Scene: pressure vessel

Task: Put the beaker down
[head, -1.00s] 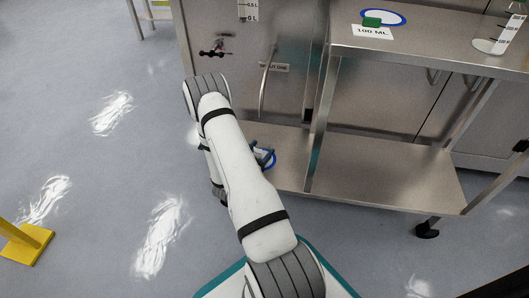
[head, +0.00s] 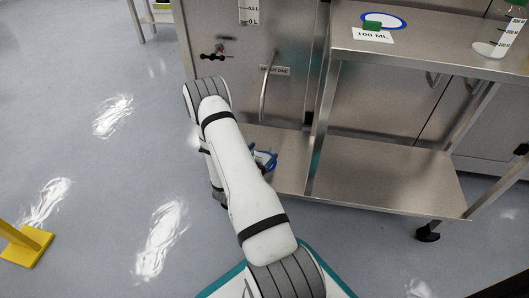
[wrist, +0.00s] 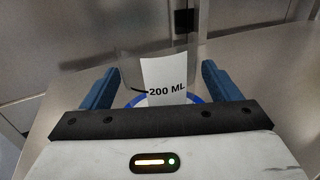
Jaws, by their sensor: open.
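In the wrist view my gripper (wrist: 159,70) is open, its two dark blue fingers spread apart. A white label reading "200 ML" (wrist: 166,82) shows between them, with part of a blue ring (wrist: 194,100) around it on the metal surface. A faint clear outline beside the label looks like the glass beaker (wrist: 133,72), between the fingers; its rim and base are hard to make out. In the head view my arm covers most of this spot on the lower shelf, where only blue and white parts (head: 266,160) show.
The steel cart's upper shelf (head: 430,52) holds a blue ring with a green block (head: 372,26), a "100 ML" label (head: 373,36) and a graduated glass vessel (head: 492,47) at right. The lower shelf (head: 385,185) is clear at right. A steel cabinet with a handle (head: 268,88) stands behind.

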